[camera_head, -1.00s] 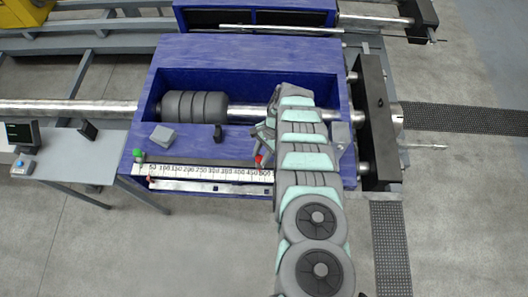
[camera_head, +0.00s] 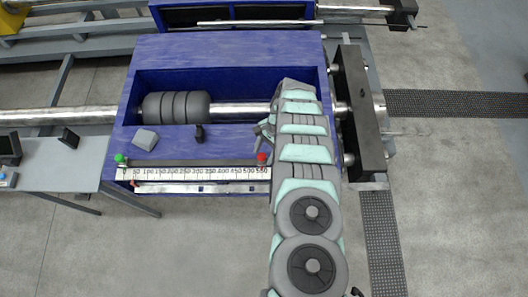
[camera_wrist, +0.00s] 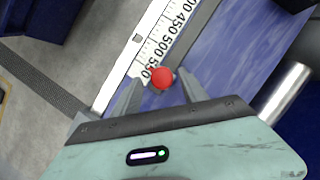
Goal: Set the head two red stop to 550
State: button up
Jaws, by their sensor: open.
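The red stop (camera_head: 262,157) is a small round red knob near the right end of the white scale (camera_head: 190,173), close to the 550 mark. In the wrist view the red stop (camera_wrist: 162,78) sits beside the 550 label, between the two grey fingers of my gripper (camera_wrist: 159,83). The fingers look apart, one on each side of it; contact cannot be told. In the head view my gripper (camera_head: 263,132) is by the stop, partly hidden by my arm. The stop's base and exact reading edge are hidden.
A green stop (camera_head: 120,158) is at the scale's zero end. The blue housing (camera_head: 230,50) holds a dark roller (camera_head: 176,107) on a steel bar. A grey box (camera_head: 146,139) and a small dark block (camera_head: 199,133) sit on its front ledge. A black plate (camera_head: 358,110) stands at right.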

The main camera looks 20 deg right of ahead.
jog(key=b+v, duration=0.2)
jog(key=v, duration=0.8)
jog(key=shift+r, duration=0.4)
dwell(0.4)
